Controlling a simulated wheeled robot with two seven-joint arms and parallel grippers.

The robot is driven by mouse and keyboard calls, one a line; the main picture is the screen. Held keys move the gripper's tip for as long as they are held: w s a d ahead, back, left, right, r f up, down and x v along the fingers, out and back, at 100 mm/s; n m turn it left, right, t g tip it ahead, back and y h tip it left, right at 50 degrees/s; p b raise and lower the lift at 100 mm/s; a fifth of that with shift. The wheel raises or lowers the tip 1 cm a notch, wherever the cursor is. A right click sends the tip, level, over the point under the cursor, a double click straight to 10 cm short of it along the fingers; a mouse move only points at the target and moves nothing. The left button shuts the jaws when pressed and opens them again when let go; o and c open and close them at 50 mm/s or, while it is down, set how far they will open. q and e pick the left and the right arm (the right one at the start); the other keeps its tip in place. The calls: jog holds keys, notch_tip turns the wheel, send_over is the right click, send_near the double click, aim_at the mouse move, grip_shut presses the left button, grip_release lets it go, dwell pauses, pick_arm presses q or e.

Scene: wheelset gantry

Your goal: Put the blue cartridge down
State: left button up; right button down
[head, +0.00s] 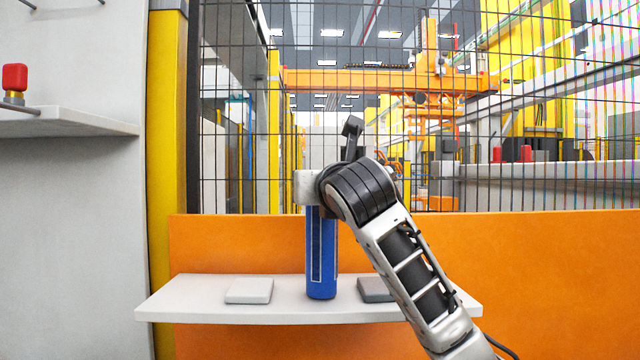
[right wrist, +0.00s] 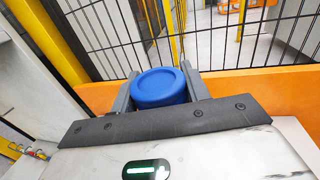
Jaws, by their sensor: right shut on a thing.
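The blue cartridge (head: 321,255) is upright over the white shelf (head: 200,308), between a light grey pad (head: 249,291) and a dark grey pad (head: 375,290). Its lower end looks at or just above the shelf surface; I cannot tell whether it touches. My right gripper (head: 318,195) is shut on the cartridge's upper part. In the right wrist view the cartridge's round blue top (right wrist: 159,86) sits between the two fingers of the right gripper (right wrist: 160,95). The cartridge's upper part is hidden by the gripper in the head view. My left gripper is not in view.
An orange panel (head: 230,245) stands behind the shelf, with a black mesh fence (head: 235,140) above it. A yellow post (head: 166,120) and a grey wall with a small ledge (head: 70,122) are at the left. The shelf's left end is clear.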

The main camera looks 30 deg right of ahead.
jog(key=c, duration=0.7)
grip_release()
jog(key=shift+f, duration=0.15)
jog(key=b+v, duration=0.2)
jog(key=v, duration=1)
